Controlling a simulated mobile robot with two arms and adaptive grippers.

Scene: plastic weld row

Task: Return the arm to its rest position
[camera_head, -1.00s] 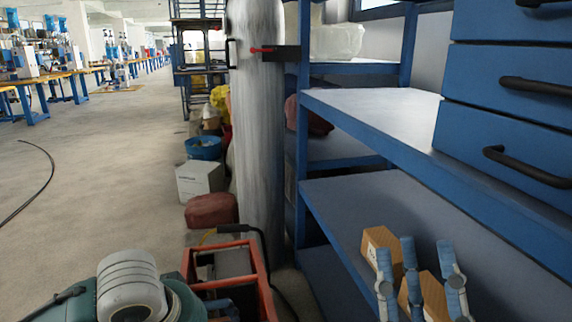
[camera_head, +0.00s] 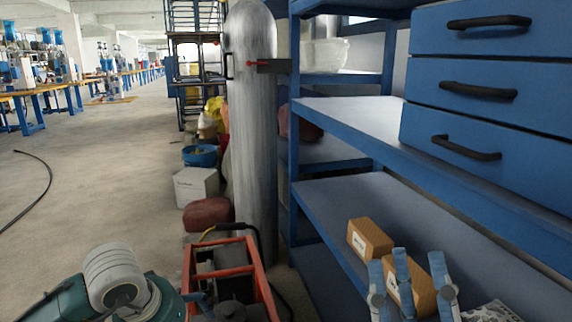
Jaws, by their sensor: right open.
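My right gripper (camera_head: 406,268) is at the bottom right, with its blue-tipped grey fingers pointing up in the picture. The rest of my right arm is below the frame. My left gripper is not in view.
The blue shelf rack (camera_head: 340,212) and drawers (camera_head: 480,90) fill the right side. A tall grey cylinder (camera_head: 252,140) stands beside the rack. An orange-framed machine (camera_head: 262,275) and a teal machine (camera_head: 65,300) are at the bottom. Floor at left is mostly clear.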

